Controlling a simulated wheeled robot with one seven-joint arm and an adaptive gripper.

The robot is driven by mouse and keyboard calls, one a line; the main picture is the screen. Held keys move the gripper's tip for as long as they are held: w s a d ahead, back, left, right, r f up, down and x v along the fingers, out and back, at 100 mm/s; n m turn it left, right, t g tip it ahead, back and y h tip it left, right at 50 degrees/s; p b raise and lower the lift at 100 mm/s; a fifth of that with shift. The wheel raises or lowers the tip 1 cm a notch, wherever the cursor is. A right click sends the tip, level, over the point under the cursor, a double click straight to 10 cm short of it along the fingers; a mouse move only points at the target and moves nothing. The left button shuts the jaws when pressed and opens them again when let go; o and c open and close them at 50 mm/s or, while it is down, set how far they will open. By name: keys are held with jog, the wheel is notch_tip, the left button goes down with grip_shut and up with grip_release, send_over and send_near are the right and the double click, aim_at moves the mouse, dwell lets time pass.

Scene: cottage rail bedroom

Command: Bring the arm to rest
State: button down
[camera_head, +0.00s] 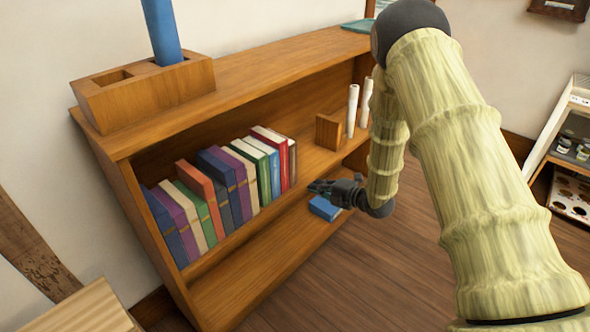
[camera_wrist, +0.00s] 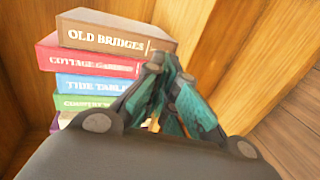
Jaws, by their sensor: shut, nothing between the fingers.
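My arm reaches from the lower right of the head view towards a wooden bookcase. My gripper (camera_head: 322,187) is in front of the bookcase, near the right end of the row of books. In the wrist view my gripper (camera_wrist: 168,70) has its teal fingertips together with nothing between them. Close by its fingers in that view are the spines of a brown book titled Old Bridges (camera_wrist: 105,36), a red book (camera_wrist: 92,62) and a blue book (camera_wrist: 95,86). I cannot tell whether the fingers touch them.
The bookcase (camera_head: 240,70) holds a row of upright books (camera_head: 215,190), a wooden block (camera_head: 328,131) and white rolls (camera_head: 352,110). A blue book (camera_head: 325,208) lies below my gripper. A wooden holder with a blue cylinder (camera_head: 162,30) stands on top. Floor (camera_head: 370,270) is clear in front.

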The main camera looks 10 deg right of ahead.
dwell(0.3)
jog(key=s+d+f+m+g+h, duration=0.1)
jog(key=s+f+m+g+h, duration=0.4)
jog(key=s+f+m, duration=1.05)
jog(key=s+f+m+g+h, duration=0.1)
jog(key=s+f+m+g, duration=0.2)
jog(key=s, duration=0.9)
jog(key=s+f+m+g+h, duration=0.2)
jog(key=s+m, duration=0.2)
jog(key=s, duration=0.8)
jog(key=s+f+m+g+h, duration=0.1)
jog(key=s+f+m+g, duration=0.2)
jog(key=s, duration=0.9)
notch_tip(320, 180, up, 22)
jog(key=t+p, duration=0.1)
jog(key=p, duration=2)
jog(key=shift+w+d, duration=0.3)
jog(key=shift+w, duration=0.1)
